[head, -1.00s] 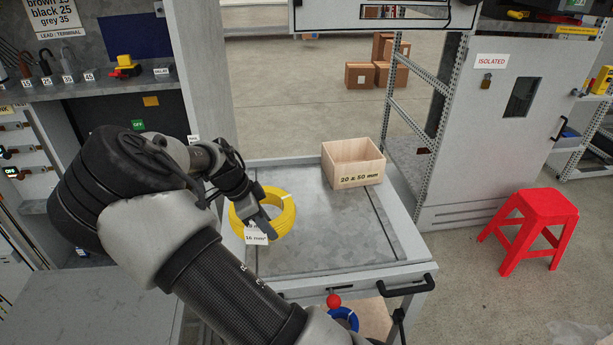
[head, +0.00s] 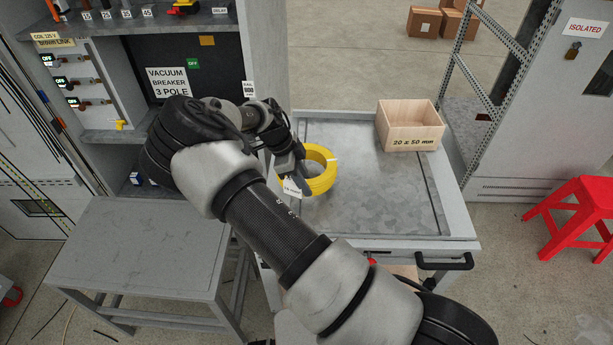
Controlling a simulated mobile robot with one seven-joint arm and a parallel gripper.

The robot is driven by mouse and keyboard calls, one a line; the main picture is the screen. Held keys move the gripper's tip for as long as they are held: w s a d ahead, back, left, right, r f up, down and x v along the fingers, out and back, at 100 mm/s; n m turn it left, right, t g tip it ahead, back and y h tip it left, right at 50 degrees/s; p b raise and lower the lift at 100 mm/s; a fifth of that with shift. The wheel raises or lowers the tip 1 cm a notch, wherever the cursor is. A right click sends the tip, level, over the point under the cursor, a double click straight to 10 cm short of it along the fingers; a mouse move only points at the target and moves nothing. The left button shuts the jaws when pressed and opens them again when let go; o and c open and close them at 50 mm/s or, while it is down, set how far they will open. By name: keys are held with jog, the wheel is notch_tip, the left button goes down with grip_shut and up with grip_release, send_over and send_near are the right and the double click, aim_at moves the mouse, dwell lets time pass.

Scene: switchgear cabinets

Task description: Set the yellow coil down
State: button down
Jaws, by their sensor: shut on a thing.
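The yellow coil (head: 322,181) shows in the head view over the left part of the grey metal worktop (head: 370,200). A white tag (head: 292,188) hangs at its near left side. My gripper (head: 303,176) is shut on the left part of the coil. The arm hides part of the coil's left side. I cannot tell whether the coil touches the worktop or is held just above it.
A wooden box (head: 409,127) marked 20 x 50 mm stands at the worktop's back right. The worktop's middle and front are clear. A lower grey table (head: 135,255) at left is bare. A red stool (head: 580,215) stands at right.

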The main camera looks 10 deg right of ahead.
jog(key=shift+w+f, duration=0.1)
jog(key=shift+f, duration=1.45)
jog(key=shift+f, duration=0.2)
jog(key=c, duration=1.5)
grip_release()
